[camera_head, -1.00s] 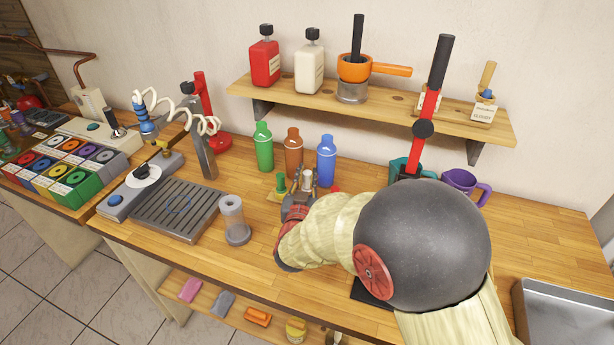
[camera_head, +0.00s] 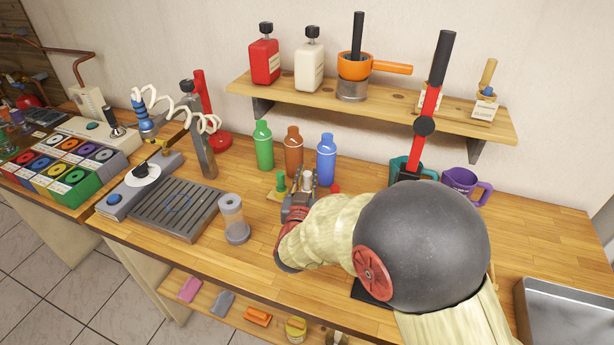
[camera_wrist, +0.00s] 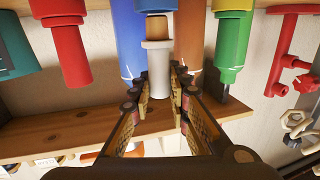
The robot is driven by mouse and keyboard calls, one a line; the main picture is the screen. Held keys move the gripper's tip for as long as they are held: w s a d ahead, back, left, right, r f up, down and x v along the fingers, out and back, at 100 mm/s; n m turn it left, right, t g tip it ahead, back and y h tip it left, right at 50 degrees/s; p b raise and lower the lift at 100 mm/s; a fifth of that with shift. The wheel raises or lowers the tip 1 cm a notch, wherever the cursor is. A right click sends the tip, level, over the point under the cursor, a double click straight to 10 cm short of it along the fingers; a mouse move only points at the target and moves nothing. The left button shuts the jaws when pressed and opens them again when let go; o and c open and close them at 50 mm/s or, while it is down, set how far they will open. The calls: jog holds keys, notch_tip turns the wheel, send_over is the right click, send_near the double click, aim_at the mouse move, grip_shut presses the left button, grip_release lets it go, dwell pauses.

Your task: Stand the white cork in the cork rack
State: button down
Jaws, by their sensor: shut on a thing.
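The white cork (camera_wrist: 158,72) is upright between the two fingers of my gripper (camera_wrist: 160,88), which is shut on it. The wrist view is upside down, with a tan section under the cork's flange and a blue part below that. I cannot tell whether the cork is seated. In the head view the white cork (camera_head: 307,181) shows above my gripper (camera_head: 298,203). The wooden cork rack (camera_head: 275,196) is mostly hidden by my gripper and arm. A green cork (camera_head: 281,182) and a red cork (camera_head: 335,188) stand on either side; both also show in the wrist view.
Green (camera_head: 263,148), brown (camera_head: 293,150) and blue (camera_head: 326,158) bottles stand just behind. A wall shelf (camera_head: 390,98) hangs above.

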jog(key=shift+f+b, duration=1.05)
jog(key=shift+f, duration=0.4)
jog(key=c, duration=1.7)
grip_release()
jog(key=shift+o, duration=0.4)
jog(key=s, duration=0.4)
jog(key=s+a, duration=0.1)
jog(key=s, duration=0.7)
jog(key=shift+a+r, duration=0.15)
jog(key=shift+r, duration=0.15)
